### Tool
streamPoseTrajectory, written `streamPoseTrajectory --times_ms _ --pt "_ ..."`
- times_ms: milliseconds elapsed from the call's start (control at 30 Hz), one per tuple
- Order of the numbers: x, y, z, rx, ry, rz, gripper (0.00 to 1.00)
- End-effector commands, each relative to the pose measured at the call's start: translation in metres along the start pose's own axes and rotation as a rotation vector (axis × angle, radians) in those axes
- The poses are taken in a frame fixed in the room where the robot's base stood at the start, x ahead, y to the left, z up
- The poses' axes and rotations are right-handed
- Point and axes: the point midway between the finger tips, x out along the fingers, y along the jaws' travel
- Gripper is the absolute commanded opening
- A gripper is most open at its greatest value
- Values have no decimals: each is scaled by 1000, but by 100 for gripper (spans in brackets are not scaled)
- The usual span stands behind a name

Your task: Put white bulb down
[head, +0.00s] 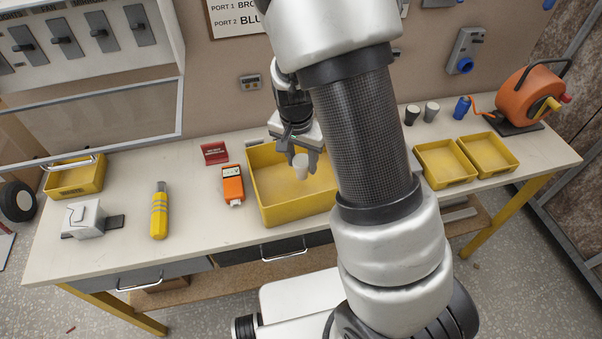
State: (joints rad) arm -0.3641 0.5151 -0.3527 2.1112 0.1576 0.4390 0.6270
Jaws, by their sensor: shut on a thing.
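My gripper (301,158) points down over the large yellow tray (258,200) in the middle of the workbench. It is shut on the white bulb (301,167), a small pale cup-like piece between its fingertips. The bulb appears above the tray floor, inside the tray's outline; its exact height I cannot tell. My arm hides the right part of the tray.
An orange meter (232,184), a red sign (215,153) and a yellow tool (159,211) stand left of the tray. Two smaller yellow trays (445,164) (488,154) and an orange reel (530,97) are at right. The bench front left (110,255) is clear.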

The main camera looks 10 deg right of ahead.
Motion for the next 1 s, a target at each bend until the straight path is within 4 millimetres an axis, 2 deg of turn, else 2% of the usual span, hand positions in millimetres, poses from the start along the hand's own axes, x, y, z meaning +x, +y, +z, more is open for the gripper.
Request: streamPoseTrajectory --times_ms 367,733,767,800,867,1000 --pt "41 1 6 1 -1 1 11" --pt "46 0 7 1 1 -1 11" --pt "45 0 6 1 1 -1 41" --pt "44 0 6 1 1 -1 48" --pt "44 0 6 1 1 -1 56" --pt "44 0 6 1 0 -1 56"
